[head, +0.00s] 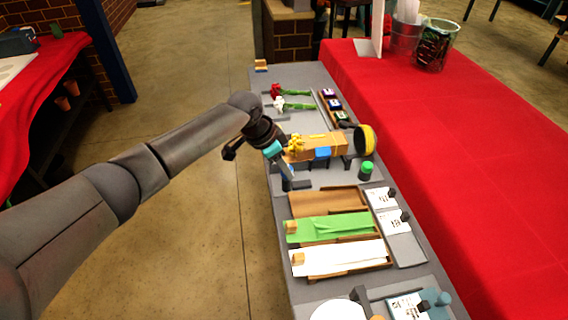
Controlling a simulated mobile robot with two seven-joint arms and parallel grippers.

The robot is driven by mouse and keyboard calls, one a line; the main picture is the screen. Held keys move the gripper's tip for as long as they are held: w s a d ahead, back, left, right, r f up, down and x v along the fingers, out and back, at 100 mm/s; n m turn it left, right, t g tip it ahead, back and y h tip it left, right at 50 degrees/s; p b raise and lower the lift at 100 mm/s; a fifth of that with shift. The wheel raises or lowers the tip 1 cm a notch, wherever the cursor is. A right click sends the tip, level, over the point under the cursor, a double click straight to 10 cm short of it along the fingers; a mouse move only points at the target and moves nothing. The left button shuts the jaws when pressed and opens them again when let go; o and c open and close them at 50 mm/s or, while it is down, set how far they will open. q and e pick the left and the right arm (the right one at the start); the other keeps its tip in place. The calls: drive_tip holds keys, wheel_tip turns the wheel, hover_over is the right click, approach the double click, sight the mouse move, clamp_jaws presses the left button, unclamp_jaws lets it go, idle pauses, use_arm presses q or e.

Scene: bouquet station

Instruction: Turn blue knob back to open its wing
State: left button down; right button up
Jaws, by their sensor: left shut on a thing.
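My left gripper (283,165) reaches in from the left over the near-left edge of the grey bench. It is shut at a small blue piece (288,171), which seems to be the blue knob; the fingers partly hide it. A grey block (297,184) lies just below it. A tan wooden fixture (325,144) stands right beside the gripper, with a blue panel (322,153) on its front side. Yellow flowers (295,143) lie at its left end. I cannot tell how far the knob is turned. My right gripper is not in view.
A dark post with a green top (367,169) and a yellow-rimmed round part (369,140) stand to the right. Paper trays in brown, green (328,228) and white (340,258) lie in front. Red and white flowers (294,104) lie behind. A red-covered table (470,170) adjoins the right side.

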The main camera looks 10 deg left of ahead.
use_arm(q)
drive_tip(key=shift+w+f+m+g+b, duration=0.1)
drive_tip(key=shift+m+g+b, duration=0.3)
drive_tip(key=shift+m, duration=0.6)
drive_tip(key=m+b, duration=0.2)
drive_tip(key=shift+w+m+g+h, duration=0.1)
drive_tip(key=shift+m+g+h, duration=0.2)
drive_tip(key=shift+g+h, duration=0.1)
drive_tip(key=m+g+b, duration=0.1)
drive_tip(key=m+b, duration=0.2)
drive_tip(key=b, duration=0.1)
drive_tip(key=m+g+b, duration=0.1)
drive_tip(key=m+b, duration=0.2)
drive_tip(key=b, duration=0.1)
drive_tip(key=shift+w+m+g, duration=0.2)
drive_tip(key=shift+m+g, duration=0.1)
drive_tip(key=shift+m, duration=0.1)
drive_tip(key=shift+m+b, duration=0.4)
use_arm(e)
wheel_tip(320, 180, down, 12)
drive_tip(key=w+d, duration=0.2)
drive_tip(key=w, duration=0.1)
drive_tip(key=shift+r+t, duration=0.15)
drive_tip(key=shift+t, duration=0.15)
drive_tip(key=shift+s, duration=0.15)
